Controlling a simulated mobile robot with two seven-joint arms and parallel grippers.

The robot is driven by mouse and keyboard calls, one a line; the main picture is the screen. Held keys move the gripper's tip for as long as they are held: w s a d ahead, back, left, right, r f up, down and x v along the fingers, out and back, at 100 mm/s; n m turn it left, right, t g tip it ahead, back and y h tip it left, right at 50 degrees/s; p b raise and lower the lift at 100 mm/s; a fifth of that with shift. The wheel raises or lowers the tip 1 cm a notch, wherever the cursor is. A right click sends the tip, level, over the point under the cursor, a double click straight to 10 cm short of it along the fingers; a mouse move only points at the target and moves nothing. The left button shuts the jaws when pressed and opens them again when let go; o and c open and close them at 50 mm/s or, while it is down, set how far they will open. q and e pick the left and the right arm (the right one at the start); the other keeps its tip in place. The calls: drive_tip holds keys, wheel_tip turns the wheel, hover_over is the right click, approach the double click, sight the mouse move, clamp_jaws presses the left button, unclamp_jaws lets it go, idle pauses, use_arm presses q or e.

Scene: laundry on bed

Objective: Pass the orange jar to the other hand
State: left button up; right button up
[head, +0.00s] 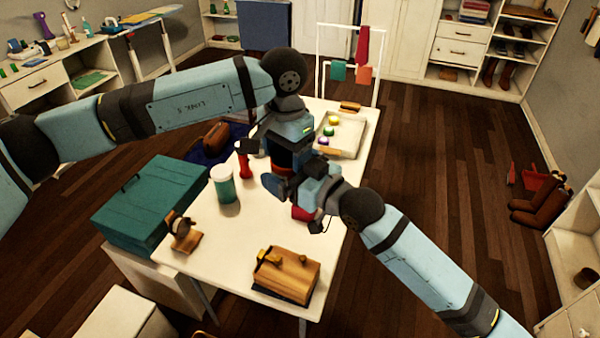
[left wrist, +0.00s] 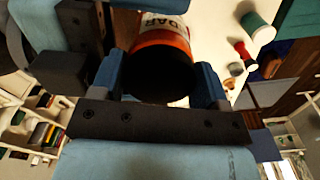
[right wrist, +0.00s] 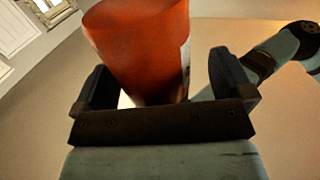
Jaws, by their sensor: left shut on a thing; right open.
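The orange jar (left wrist: 165,45), with a white label and a dark end facing the camera, sits between the fingers of my left gripper (left wrist: 158,82), which is shut on it. In the right wrist view the orange side of the jar (right wrist: 140,45) stands between the spread fingers of my right gripper (right wrist: 165,88). The right gripper is open around it, with a gap by the right-hand finger. In the head view my left gripper (head: 280,160) and right gripper (head: 303,185) meet above the table, and they mostly hide the jar.
The white table (head: 225,262) holds a green-and-white canister (head: 224,185), a red bottle (head: 243,165), a wooden box (head: 286,273), a brown stand (head: 183,236) and a tray (head: 352,138) with small coloured items. A green chest (head: 150,205) stands at the left. Clear tabletop lies in front.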

drive_tip(key=shift+c, duration=0.3)
drive_tip(key=c, duration=1.1)
use_arm(q)
drive_tip(key=o, duration=1)
drive_tip(key=shift+o, duration=0.6)
drive_tip(key=shift+s, duration=0.1)
drive_tip(key=shift+d, duration=0.1)
drive_tip(key=shift+s+r, duration=0.1)
use_arm(e)
drive_tip(key=shift+w, duration=0.1)
